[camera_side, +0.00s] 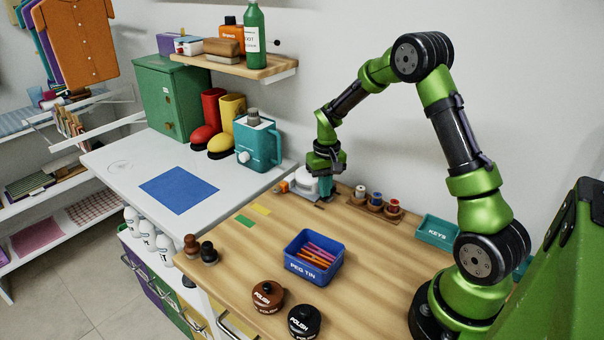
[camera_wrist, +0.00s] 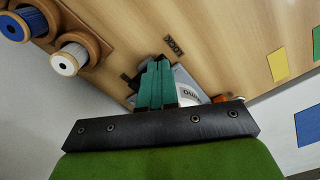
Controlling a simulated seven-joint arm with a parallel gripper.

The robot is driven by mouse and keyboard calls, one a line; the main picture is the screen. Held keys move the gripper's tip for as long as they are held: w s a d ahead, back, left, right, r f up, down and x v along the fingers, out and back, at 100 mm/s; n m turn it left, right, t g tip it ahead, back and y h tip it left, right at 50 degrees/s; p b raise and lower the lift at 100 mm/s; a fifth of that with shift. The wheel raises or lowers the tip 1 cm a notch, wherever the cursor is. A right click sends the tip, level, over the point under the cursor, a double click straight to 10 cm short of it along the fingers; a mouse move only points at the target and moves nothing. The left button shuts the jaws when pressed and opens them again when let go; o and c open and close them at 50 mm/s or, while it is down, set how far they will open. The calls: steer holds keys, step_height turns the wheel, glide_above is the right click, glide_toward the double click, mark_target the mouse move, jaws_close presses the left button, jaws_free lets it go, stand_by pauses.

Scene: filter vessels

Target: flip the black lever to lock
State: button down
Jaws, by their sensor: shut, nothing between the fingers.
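My gripper (camera_side: 326,199) is shut and empty, with its teal fingers pointing down at the back of the wooden worktop. In the wrist view its fingers (camera_wrist: 157,66) are together, over the near side of a pale grey and white device. This device (camera_side: 304,183) stands just left of the fingers in the side view. I cannot clearly make out the black lever; the fingers cover part of that spot. I cannot tell whether the fingers touch anything.
A wooden rack with thread spools (camera_side: 375,203) stands close on the right. An orange part (camera_side: 283,187) sits left of the device. A blue peg tin (camera_side: 313,257), a teal keys tray (camera_side: 436,231) and two polish tins stand farther off. Wood before the device is clear.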

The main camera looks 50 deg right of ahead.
step_height(320, 180, up, 7)
stand_by(0.8)
steer(key=s+a+r+n+t+y, duration=0.1)
steer(key=s+a+r+t, duration=0.2)
steer(key=s+a+r, duration=0.4)
steer(key=s+a+r+t+y, duration=0.1)
steer(key=s+a+r+t, duration=0.3)
steer(key=s+a+r, duration=0.3)
steer(key=s+a, duration=0.3)
steer(key=a, duration=0.3)
steer(key=shift+s+r+n, duration=0.3)
steer(key=shift+r+n, duration=0.05)
steer(key=shift+n, duration=0.05)
